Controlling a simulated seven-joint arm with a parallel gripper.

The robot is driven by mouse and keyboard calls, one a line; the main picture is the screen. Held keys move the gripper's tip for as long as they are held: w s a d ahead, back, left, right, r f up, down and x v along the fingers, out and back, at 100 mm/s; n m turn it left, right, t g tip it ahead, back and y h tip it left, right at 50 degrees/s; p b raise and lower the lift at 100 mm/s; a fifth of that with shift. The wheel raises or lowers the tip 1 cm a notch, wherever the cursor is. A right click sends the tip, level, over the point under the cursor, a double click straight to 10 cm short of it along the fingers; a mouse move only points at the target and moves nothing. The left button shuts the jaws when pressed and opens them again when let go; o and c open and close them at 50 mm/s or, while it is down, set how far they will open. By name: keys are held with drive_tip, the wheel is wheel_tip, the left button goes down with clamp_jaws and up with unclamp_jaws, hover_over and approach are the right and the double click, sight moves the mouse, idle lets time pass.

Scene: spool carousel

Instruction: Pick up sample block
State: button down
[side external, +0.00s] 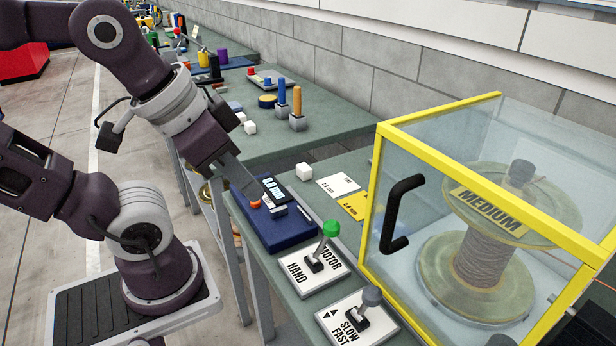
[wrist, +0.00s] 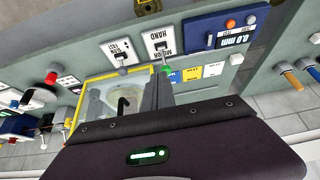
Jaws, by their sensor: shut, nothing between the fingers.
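A small white block (side external: 303,171) sits on the grey-green table right of the blue gauge unit; a white block (wrist: 236,58) also shows beside the blue unit in the wrist view. More white blocks (side external: 250,127) lie on the farther table. None is labelled, so I cannot tell which is the sample block. My gripper (side external: 254,197) points down over the blue gauge unit (side external: 268,238), near its orange button. In the wrist view my gripper (wrist: 161,72) shows its fingers together with nothing between them. No block touches it.
A green-knobbed MOTOR/HAND lever (side external: 331,229) and a SLOW/FAST lever (side external: 371,297) stand in front. A yellow-framed clear guard (side external: 440,113) encloses the MEDIUM spool (side external: 484,255). White and yellow cards (side external: 338,187) lie flat between. Blue and orange posts (side external: 297,108) stand on the farther table.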

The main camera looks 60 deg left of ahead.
idle(0.4)
drive_tip(key=c, duration=1)
unclamp_jaws()
drive_tip(key=shift+c, duration=0.2)
drive_tip(key=m+g+y, duration=0.6)
drive_tip(key=m+y, duration=0.7)
drive_tip(key=m, duration=0.5)
hover_over(308, 173)
drive_tip(key=d, duration=0.6)
wheel_tip(308, 173, down, 14)
drive_tip(key=shift+y, duration=0.3)
drive_tip(key=f, duration=0.5)
drive_tip(key=shift+a+f, duration=0.2)
drive_tip(key=shift+f, duration=0.4)
drive_tip(key=x, duration=0.5)
drive_tip(key=shift+f, duration=0.4)
